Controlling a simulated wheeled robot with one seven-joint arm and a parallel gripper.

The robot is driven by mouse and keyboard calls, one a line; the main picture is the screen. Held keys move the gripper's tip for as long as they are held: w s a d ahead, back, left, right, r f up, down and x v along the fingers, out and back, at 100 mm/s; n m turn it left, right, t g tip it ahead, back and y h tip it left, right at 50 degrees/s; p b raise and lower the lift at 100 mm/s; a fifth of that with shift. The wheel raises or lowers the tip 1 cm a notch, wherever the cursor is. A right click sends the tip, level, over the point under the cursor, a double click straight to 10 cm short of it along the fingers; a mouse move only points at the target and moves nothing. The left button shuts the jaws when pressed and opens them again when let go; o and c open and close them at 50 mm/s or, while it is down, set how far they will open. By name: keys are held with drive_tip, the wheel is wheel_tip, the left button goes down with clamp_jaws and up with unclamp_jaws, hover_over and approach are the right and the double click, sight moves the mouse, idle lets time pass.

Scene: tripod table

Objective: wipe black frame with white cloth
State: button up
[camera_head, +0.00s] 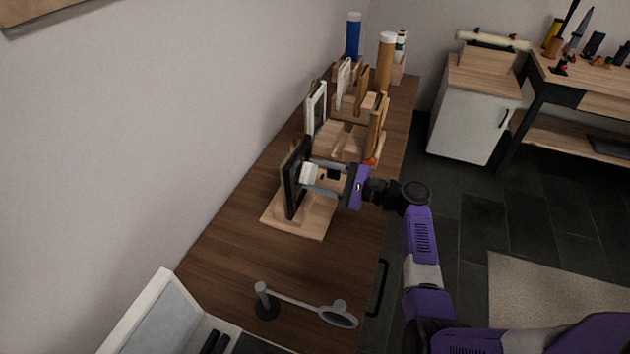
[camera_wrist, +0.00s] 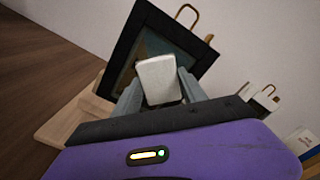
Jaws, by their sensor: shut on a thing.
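The black frame (camera_head: 291,184) stands upright on a light wooden base on the long brown table; it also shows in the wrist view (camera_wrist: 132,38), tilted in the picture. My gripper (camera_head: 312,174) is right in front of the frame's face, on its right side in the head view. In the wrist view my gripper (camera_wrist: 160,92) is shut on a white cloth (camera_wrist: 159,79), a small pale block-like piece between the fingers. The cloth also shows in the head view (camera_head: 308,173), close to the frame. I cannot tell whether it touches the frame.
The wooden base (camera_head: 302,226) carries the frame. Behind it stand a white frame (camera_head: 317,108), several wooden frames, an orange-brown cylinder (camera_head: 385,62) and a blue cylinder (camera_head: 353,36). A magnifier on a stand (camera_head: 338,314) is at the near end. The table between magnifier and base is clear.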

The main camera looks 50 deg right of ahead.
sight(297, 185)
drive_tip(key=shift+w+d+b, duration=0.2)
drive_tip(key=shift+d+b, duration=0.05)
drive_tip(key=shift+d, duration=0.25)
drive_tip(key=shift+w+d+b, duration=0.15)
drive_tip(key=shift+d+b, duration=0.1)
drive_tip(key=shift+d, duration=0.25)
drive_tip(key=shift+w+d, duration=0.1)
drive_tip(key=shift+s+a+r+p, duration=0.1)
drive_tip(key=shift+s+a+p, duration=0.2)
drive_tip(key=shift+a+p, duration=0.4)
drive_tip(key=shift+s+a+p, duration=0.25)
drive_tip(key=shift+a+p, duration=0.4)
drive_tip(key=shift+a, duration=0.05)
drive_tip(key=shift+s+a+p, duration=0.3)
drive_tip(key=shift+a+p, duration=0.25)
drive_tip(key=shift+a, duration=0.45)
drive_tip(key=shift+s+a+p, duration=0.3)
drive_tip(key=shift+a+p, duration=0.25)
drive_tip(key=shift+a, duration=0.4)
drive_tip(key=v, duration=0.6)
drive_tip(key=shift+p, duration=0.45)
drive_tip(key=shift+s, duration=0.1)
drive_tip(key=v, duration=0.3)
